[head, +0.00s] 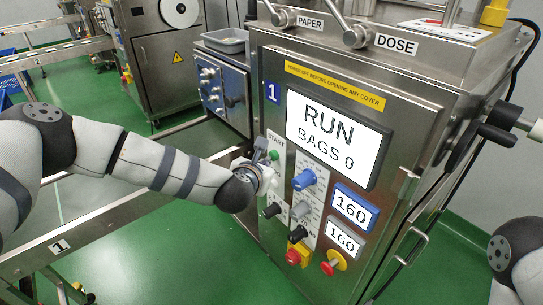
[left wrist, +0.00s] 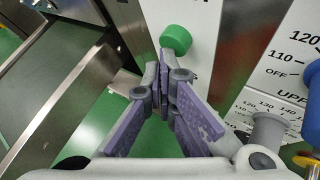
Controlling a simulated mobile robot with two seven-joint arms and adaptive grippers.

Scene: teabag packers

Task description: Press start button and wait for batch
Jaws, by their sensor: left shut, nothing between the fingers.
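The green start button (head: 274,155) is on the front panel of the steel machine (head: 262,60), under the word START. In the left wrist view the green button (left wrist: 176,40) stands just past my fingertips. My left gripper (head: 262,152) is shut and empty, its tips right at the button; I cannot tell whether they touch it. In the left wrist view the closed purple-grey fingers (left wrist: 164,62) point at the button's lower left. The machine's display (head: 332,135) reads RUN, BAGS 0. My right gripper is out of view; only part of my right arm shows at the lower right.
Below and right of the button are a blue knob (head: 304,180), a grey knob (head: 301,210), black knobs and red stop buttons (head: 293,256). Two small displays (head: 355,208) read 160. A steel conveyor rail (head: 120,215) runs at the left. Green floor is open in front.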

